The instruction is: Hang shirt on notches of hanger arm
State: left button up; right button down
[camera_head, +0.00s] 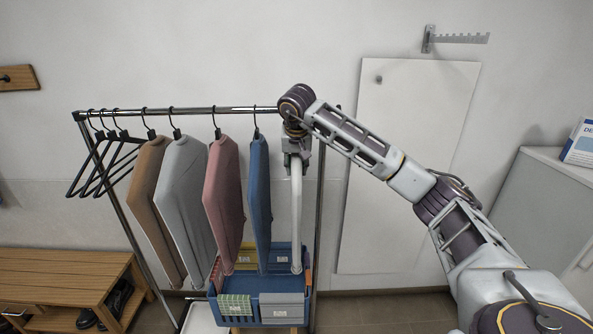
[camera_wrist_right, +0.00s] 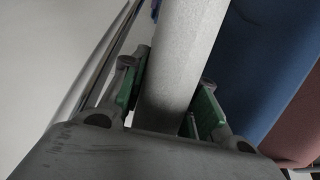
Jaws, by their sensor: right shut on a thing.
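The notched hanger arm (camera_head: 458,38) is fixed to the wall at the upper right, well away from my gripper. My right gripper (camera_head: 296,152) is at the right end of the clothes rack and points down. It is shut on a light grey shirt (camera_head: 296,220), seen edge-on, which hangs below it. In the right wrist view, the green-padded fingers (camera_wrist_right: 168,98) sit on either side of the grey shirt (camera_wrist_right: 185,55). The top of this shirt and any hanger hook are hidden by the gripper. My left gripper is not in view.
Blue (camera_head: 260,200), pink (camera_head: 224,200), grey (camera_head: 184,200) and brown (camera_head: 152,205) shirts hang on the rack rail (camera_head: 190,111), left of my gripper. Empty black hangers (camera_head: 90,170) are at its left end. A blue crate (camera_head: 262,285) stands below.

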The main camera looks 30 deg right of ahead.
jog(key=p+x, duration=0.2)
jog(key=x, duration=0.1)
jog(key=shift+w+d+f, duration=0.1)
jog(key=shift+w+d, duration=0.15)
jog(key=shift+w, duration=0.05)
dwell(0.6)
jog(key=shift+f, duration=0.15)
jog(key=c, duration=1.1)
grip_release()
jog(key=shift+f, duration=0.1)
